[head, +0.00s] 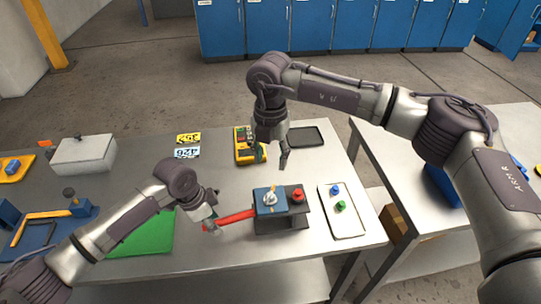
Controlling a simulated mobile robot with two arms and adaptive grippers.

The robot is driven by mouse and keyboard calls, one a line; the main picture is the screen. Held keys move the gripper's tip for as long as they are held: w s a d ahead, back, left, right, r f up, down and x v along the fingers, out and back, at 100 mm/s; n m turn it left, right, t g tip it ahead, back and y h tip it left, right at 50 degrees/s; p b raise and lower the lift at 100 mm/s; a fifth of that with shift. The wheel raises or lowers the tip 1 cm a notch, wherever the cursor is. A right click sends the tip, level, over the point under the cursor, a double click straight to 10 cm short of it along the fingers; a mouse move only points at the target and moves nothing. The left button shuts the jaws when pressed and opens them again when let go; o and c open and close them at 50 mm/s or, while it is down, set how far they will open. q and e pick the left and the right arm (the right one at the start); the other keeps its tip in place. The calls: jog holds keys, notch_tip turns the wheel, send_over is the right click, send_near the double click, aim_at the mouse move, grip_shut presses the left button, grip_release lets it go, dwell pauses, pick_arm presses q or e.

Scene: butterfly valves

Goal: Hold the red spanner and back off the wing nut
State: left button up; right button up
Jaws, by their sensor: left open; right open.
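The red spanner (236,217) runs leftward from a dark block (284,220) on the grey table. A pale, silvery piece that looks like the wing nut (269,199) stands on the blue plate (259,207) on top of the block. My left gripper (211,226) is open at the spanner's left end; I cannot tell whether its fingers are around the handle. My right gripper (272,162) is open and empty, behind and above the block, fingers pointing down. The spanner's far end is hard to make out at the block.
A red knob (297,193) stands on the block's right part. A white tray (348,220) with blue and green pieces lies to the right. A yellow meter (243,150) and black tray (307,136) lie behind. A green mat (150,238) is left.

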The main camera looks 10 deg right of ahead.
pick_arm(q)
jog(key=shift+r+p, duration=3.05)
jog(key=shift+r, duration=0.2)
jog(key=shift+f, duration=0.1)
